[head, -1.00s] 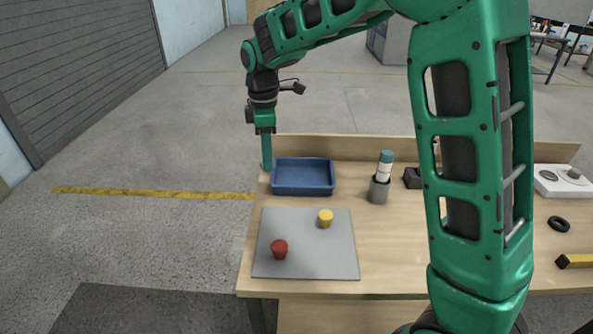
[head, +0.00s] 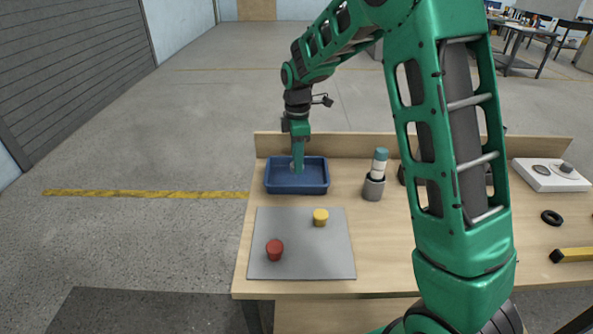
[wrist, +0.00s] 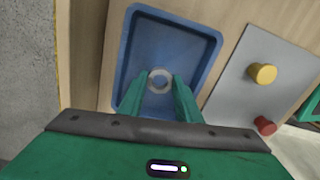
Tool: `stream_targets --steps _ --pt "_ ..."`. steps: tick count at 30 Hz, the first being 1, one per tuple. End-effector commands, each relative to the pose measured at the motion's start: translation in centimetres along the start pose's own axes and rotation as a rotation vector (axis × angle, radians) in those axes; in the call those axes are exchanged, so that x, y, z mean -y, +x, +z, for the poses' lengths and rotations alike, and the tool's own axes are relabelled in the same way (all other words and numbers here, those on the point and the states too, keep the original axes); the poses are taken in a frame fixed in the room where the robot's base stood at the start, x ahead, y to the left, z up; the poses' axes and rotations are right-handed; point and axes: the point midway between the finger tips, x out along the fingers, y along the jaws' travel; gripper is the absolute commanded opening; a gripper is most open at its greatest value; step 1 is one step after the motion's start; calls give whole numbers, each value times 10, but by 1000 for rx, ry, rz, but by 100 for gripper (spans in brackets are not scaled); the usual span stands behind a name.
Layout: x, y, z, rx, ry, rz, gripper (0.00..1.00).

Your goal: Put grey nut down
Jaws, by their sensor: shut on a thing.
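My gripper (head: 297,168) is over the blue tray (head: 283,187) at the back left of the table, its fingers pointing down. In the wrist view my gripper (wrist: 162,84) is shut on the grey nut (wrist: 160,73), a ring between the two green fingertips. The nut also shows as a small grey spot at the fingertips in the head view (head: 296,172). The blue tray (wrist: 203,36) looks otherwise empty in the wrist view. I cannot tell whether the nut touches the tray floor.
A grey mat (head: 300,262) in front of the tray bears a yellow knob (head: 320,217) and a red knob (head: 275,250). A grey cup with a teal-capped bottle (head: 374,182) stands right of the tray. A low wooden ledge (head: 350,147) runs along the back.

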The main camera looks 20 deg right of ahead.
Motion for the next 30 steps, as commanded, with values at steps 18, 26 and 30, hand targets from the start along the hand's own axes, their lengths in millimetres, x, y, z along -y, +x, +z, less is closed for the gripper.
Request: stream_targets --steps 18,26,30 --pt "1 39 -2 0 -2 -1 5" --pt "1 39 -2 0 -2 0 50" --pt "1 39 -2 0 -2 0 50"
